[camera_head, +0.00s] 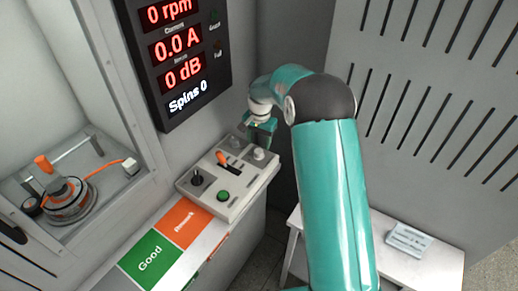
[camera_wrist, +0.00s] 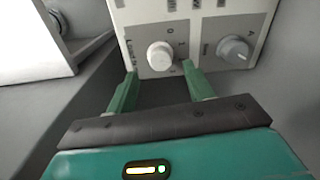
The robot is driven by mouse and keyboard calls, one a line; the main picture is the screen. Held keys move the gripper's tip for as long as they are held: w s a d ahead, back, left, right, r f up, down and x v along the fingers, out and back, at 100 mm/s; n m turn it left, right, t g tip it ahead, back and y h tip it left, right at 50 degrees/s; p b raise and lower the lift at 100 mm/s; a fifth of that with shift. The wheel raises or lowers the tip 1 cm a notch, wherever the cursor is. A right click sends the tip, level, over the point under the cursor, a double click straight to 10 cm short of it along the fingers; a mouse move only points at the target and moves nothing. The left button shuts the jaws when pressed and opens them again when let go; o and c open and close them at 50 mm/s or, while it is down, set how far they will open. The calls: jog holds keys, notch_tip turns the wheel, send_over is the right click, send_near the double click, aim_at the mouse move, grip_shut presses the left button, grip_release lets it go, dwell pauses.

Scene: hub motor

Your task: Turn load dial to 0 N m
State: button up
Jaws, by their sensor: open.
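The load dial (camera_wrist: 160,56) is a round white knob on the panel in the wrist view. The print beside it seems to read "Load", with a 0 and a 1 to its right. In the head view a pale knob (camera_head: 259,154) at the box's right end looks like the same dial. My gripper (camera_wrist: 159,70) is open, its two green fingertips at the lower left and lower right of the dial, with no visible contact. In the head view my gripper (camera_head: 262,133) is over the box's back right part, partly hidden by my wrist.
A grey knob (camera_wrist: 233,49) sits right of the dial. The control box (camera_head: 243,203) also carries an orange lever (camera_head: 222,158), a black stick (camera_head: 197,178) and a green button (camera_head: 223,195). The display (camera_head: 180,60) stands behind. A motor (camera_head: 68,196) is in the left enclosure.

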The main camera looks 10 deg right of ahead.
aim_at(259, 151)
jog(key=shift+f, duration=2.3)
jog(key=c, duration=1)
